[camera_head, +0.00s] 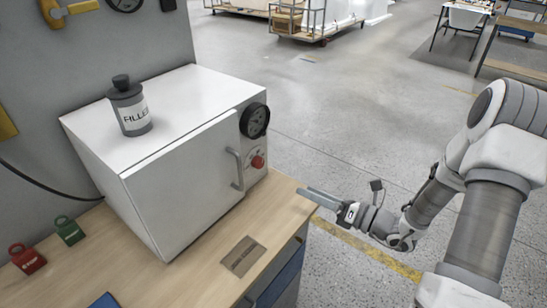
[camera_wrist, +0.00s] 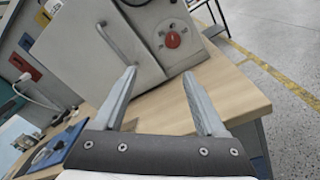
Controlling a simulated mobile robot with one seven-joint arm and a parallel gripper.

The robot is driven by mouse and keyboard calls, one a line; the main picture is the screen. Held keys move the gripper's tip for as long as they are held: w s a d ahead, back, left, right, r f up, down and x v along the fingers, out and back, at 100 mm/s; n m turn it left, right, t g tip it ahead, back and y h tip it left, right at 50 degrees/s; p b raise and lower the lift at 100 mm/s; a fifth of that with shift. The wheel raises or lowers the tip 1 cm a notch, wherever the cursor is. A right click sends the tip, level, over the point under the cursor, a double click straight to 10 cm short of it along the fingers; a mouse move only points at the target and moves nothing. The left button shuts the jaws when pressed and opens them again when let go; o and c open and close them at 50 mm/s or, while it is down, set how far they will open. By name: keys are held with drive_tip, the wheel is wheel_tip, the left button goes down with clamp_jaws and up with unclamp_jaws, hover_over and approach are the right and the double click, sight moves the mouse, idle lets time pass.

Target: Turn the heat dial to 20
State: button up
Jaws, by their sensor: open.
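A white box oven (camera_head: 175,135) stands on a wooden workbench, with its door shut and a grey bar handle (camera_head: 236,170) on it. On its front panel, right of the door, are a round black gauge (camera_head: 254,120) and, below it, a red dial (camera_head: 257,162). The red dial also shows in the wrist view (camera_wrist: 173,39), and the marks around it are too small to read. My gripper (camera_head: 308,192) is open and empty, in front of and to the right of the oven, apart from the dial. In the wrist view its two fingers (camera_wrist: 155,90) are spread, with the dial beyond them.
A grey bottle labelled FILLER (camera_head: 130,105) stands on the oven. Red (camera_head: 27,259) and green (camera_head: 69,230) padlock-like items sit at the bench's left. A small plate (camera_head: 242,256) lies on the bench front. The floor (camera_head: 340,110) right of the bench is open.

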drive_tip(key=w+d+f+m+t, duration=0.1)
drive_tip(key=w+m, duration=0.1)
drive_tip(key=p, duration=0.1)
approach(262, 164)
drive_tip(key=shift+h, duration=0.3)
drive_tip(key=x, duration=0.9)
drive_tip(key=shift+s+a+r, duration=0.1)
drive_tip(key=shift+r, duration=0.2)
clamp_jaws()
